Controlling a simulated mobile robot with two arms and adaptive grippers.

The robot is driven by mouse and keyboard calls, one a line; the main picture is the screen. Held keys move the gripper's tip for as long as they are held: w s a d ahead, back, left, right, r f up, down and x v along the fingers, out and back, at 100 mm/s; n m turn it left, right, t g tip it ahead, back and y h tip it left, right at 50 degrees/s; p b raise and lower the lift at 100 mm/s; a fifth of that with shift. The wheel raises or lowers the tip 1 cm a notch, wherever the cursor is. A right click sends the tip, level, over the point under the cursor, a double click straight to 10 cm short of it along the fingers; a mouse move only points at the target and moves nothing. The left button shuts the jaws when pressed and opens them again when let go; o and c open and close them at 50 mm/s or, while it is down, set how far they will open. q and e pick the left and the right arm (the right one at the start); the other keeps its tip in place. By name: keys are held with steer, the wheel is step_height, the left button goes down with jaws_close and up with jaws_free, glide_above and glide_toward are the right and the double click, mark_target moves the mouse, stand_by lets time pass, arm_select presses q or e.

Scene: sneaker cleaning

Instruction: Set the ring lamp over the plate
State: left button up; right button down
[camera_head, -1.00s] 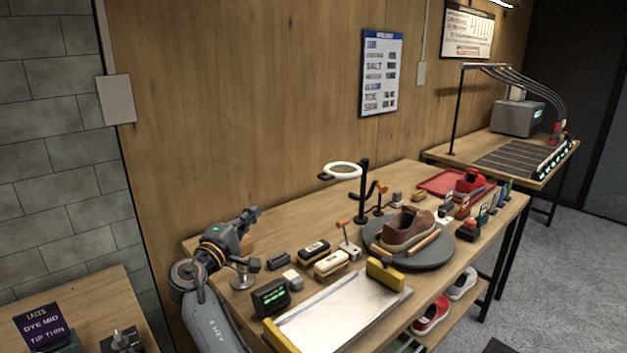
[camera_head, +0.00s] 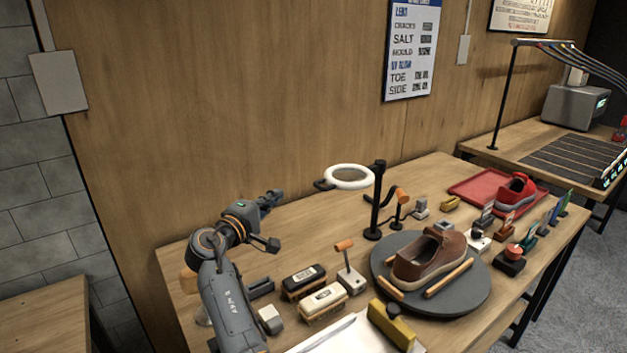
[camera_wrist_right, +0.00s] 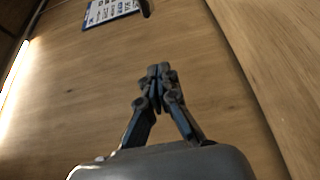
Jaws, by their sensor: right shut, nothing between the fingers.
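The ring lamp (camera_head: 369,181) is a white ring with a dark grip at its left side. It hangs left of a black post (camera_head: 376,205), behind and left of the plate, not above it. The plate (camera_head: 470,293) is a round dark grey disc, and a brown sneaker (camera_head: 430,255) stands on it with wooden bars beside it.
A red tray (camera_head: 463,186) with a red shoe (camera_head: 515,192) is at the back right. The wall stands close behind.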

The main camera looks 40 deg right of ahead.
steer(key=p+x, duration=0.3)
steer(key=x, duration=0.7)
arm_select(q)
steer(key=r, duration=0.1)
steer(key=a+r+p, duration=0.1)
steer(key=r, duration=0.1)
steer(key=s+r+p, duration=0.1)
steer(key=r, duration=0.1)
steer(key=shift+a, duration=0.4)
arm_select(e)
steer(key=s, duration=0.4)
steer(key=shift+s+a+r, duration=0.1)
steer(key=shift+a+r, duration=0.1)
